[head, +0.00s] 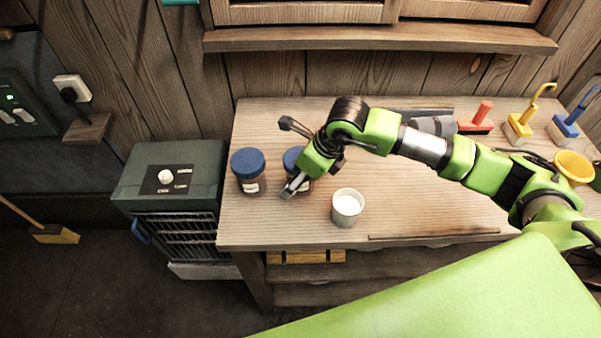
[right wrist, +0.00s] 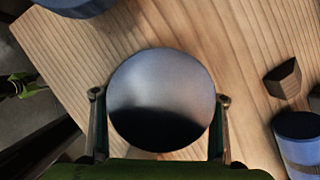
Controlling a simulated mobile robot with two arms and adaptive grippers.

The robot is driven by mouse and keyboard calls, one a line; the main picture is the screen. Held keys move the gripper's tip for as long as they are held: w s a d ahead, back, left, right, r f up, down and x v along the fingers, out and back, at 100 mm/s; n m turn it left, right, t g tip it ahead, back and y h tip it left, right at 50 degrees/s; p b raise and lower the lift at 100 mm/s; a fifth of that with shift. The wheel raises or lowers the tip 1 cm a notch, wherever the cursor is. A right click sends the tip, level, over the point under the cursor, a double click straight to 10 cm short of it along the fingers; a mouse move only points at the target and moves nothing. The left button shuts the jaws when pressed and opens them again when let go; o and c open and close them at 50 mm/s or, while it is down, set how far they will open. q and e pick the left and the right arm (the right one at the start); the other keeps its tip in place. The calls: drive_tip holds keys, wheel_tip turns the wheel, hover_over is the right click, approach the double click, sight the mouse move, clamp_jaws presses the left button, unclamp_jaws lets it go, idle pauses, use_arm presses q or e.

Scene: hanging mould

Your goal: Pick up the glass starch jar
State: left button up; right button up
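Two glass jars with blue lids stand at the left end of the workbench; I cannot tell from labels which holds starch. The left jar (head: 249,172) stands clear, with brownish contents and a pale label. The second jar (head: 292,157) is partly hidden by my right gripper (head: 290,156). My right gripper is open, with one finger on each side of this jar. In the right wrist view its round lid (right wrist: 162,98) lies between the spread fingers (right wrist: 160,98), with small gaps at both sides.
A white-filled cup (head: 347,206) stands close to the right of the jars, near the front edge of the workbench (head: 420,215). A red-handled brush (head: 477,122), yellow and blue tools and a yellow bowl (head: 573,167) are farther right. A dark heater (head: 172,190) stands left of the bench.

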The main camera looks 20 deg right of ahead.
drive_tip(key=shift+r, duration=0.1)
drive_tip(key=c, duration=1.2)
drive_tip(key=shift+o, duration=0.2)
